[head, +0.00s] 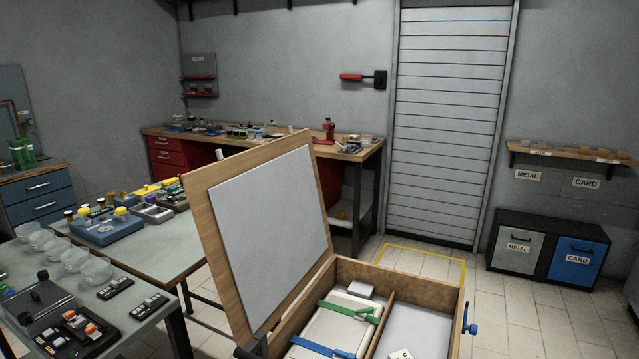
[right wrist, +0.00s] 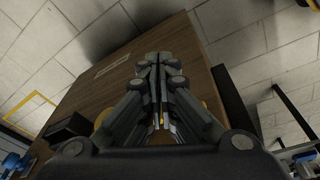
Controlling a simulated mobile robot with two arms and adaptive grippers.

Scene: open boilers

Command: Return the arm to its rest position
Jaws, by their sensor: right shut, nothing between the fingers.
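My right gripper (right wrist: 157,62) shows in the right wrist view with its dark fingers together and nothing between them. Beyond its fingertips is a brown wooden surface (right wrist: 105,88) with a faint line of lettering; I cannot tell whether the fingers touch it. In the head view, an open wooden case (head: 430,286) stands at the bottom centre, its lid (head: 262,225) raised on the left. Inside are a pale case (head: 337,322) with a green strap and a blue strap, and a grey compartment on the right. My left gripper is in neither view.
A side table (head: 150,330) with clear bowls and black devices is at lower left. A workbench (head: 362,153) stands behind the lid. Grey METAL and blue CARD bins (head: 579,264) are at right. The tiled floor (head: 515,318) right of the case is clear.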

